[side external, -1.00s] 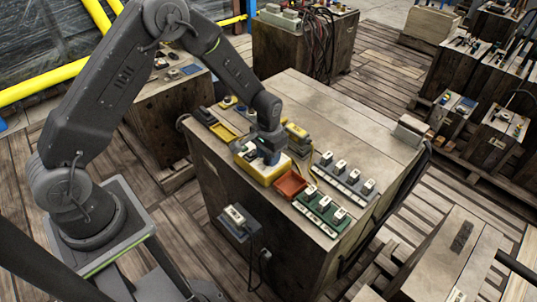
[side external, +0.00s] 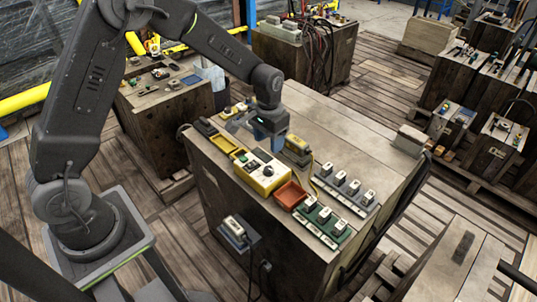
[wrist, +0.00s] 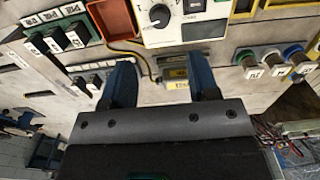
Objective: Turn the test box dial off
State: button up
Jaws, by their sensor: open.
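The test box (side external: 254,182) is a yellow case with a pale top panel, standing near the front edge of the wooden bench. Its black round dial (side external: 268,171) is uncovered; in the wrist view the dial (wrist: 158,15) shows at the top edge with printed marks around it. I cannot tell its setting surely. My gripper (side external: 269,147) is behind the box, apart from the dial. In the wrist view its two blue fingers (wrist: 162,75) are spread with nothing gripped between them.
A grey and yellow device (side external: 298,150) lies beside my gripper, with a yellow cable near it. An orange-red tray (side external: 290,195) and a green switch block (side external: 322,222) stand to the right of the box. The bench's back part (side external: 345,125) is clear.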

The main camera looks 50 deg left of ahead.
jog(key=shift+r, duration=1.9)
jog(key=s+r+t, duration=0.2)
jog(key=s+r, duration=0.3)
jog(key=r, duration=0.4)
jog(key=s+r+t, duration=0.1)
jog(key=s+r, duration=0.2)
jog(key=s, duration=0.6)
jog(key=s+r+t, duration=0.2)
jog(key=s+r, duration=0.2)
jog(key=s, duration=0.6)
jog(key=shift+s+d+t, duration=0.3)
jog(key=shift+d, duration=0.1)
jog(key=shift+r, duration=0.1)
